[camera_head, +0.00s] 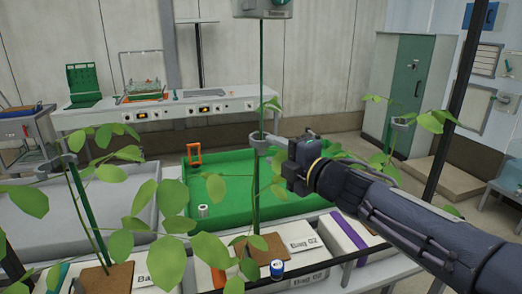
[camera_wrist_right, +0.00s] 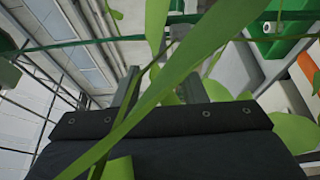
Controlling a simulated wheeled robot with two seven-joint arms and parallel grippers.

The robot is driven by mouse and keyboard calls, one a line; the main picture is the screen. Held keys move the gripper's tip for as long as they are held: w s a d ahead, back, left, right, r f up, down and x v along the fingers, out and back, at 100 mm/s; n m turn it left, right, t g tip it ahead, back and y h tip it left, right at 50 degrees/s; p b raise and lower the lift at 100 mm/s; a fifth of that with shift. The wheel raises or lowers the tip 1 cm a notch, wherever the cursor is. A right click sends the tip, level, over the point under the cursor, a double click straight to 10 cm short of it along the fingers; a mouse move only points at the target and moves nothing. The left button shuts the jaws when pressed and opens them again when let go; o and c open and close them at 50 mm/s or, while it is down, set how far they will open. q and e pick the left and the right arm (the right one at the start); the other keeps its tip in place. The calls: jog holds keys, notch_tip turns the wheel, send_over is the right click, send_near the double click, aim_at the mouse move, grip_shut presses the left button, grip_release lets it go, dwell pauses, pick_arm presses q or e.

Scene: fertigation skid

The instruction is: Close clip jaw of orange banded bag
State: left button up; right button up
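The orange banded bag (camera_head: 300,236) is the white middle bag marked Bag 02; its orange band (camera_head: 218,275) shows at the left, partly behind leaves. A plant rises from it along a green upright line. A small grey clip (camera_head: 262,140) sits at that line above the green tray; whether its jaw is open is too small to tell. My right gripper (camera_head: 283,146) points left, close beside the clip; contact cannot be told. In the right wrist view its two fingers (camera_wrist_right: 158,90) stand apart, with leaves crossing before them. The clip is not clear there. My left gripper is out of view.
Leaves crowd the middle plant. A purple banded bag (camera_head: 345,230) lies to its right. Other grey clips show at the left (camera_head: 65,160) and right (camera_head: 402,122) plants. The green tray (camera_head: 300,205) behind holds a white roll (camera_head: 203,211) and an orange frame (camera_head: 194,154). A dark post (camera_head: 455,110) stands right.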

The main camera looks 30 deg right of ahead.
aim_at(261, 145)
jog(key=w, duration=0.3)
jog(key=w+a, duration=0.1)
jog(key=w, duration=0.1)
jog(key=shift+w+b, duration=0.35)
jog(key=shift+b, duration=0.05)
